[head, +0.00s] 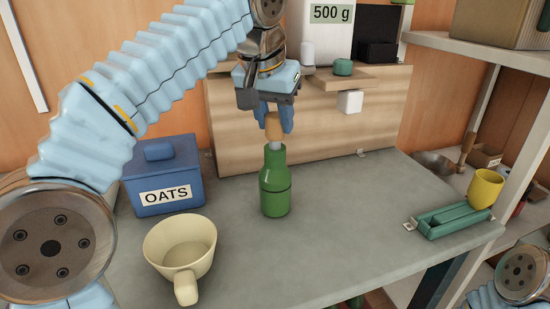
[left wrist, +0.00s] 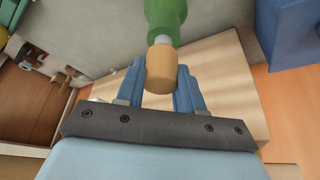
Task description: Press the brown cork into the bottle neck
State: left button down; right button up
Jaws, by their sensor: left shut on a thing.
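The brown cork (head: 273,127) is held upright between the blue fingers of my left gripper (head: 281,118), over the bottle mouth. The cork (left wrist: 161,70) also shows between the fingers in the left wrist view. The green bottle (head: 275,188) stands upright on the grey worktop, below the gripper. A short pale piece shows between the cork and the green neck; I cannot tell whether it belongs to cork or bottle. The bottle (left wrist: 165,14) shows at the top of the left wrist view. My right gripper is out of view.
A cream mug (head: 181,245) and a blue oats box (head: 163,178) stand left of the bottle. A wooden panel (head: 235,140) rises behind it. A green tray (head: 452,222) lies at the right edge. The worktop between bottle and tray is clear.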

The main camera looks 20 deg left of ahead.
pick_arm(q)
jog(key=shift+f+b, duration=0.6)
jog(key=shift+f, duration=0.3)
dwell(0.7)
jog(key=c, duration=0.6)
grip_release()
jog(key=shift+c, duration=0.2)
jog(key=p+v, duration=0.2)
jog(key=v, duration=1)
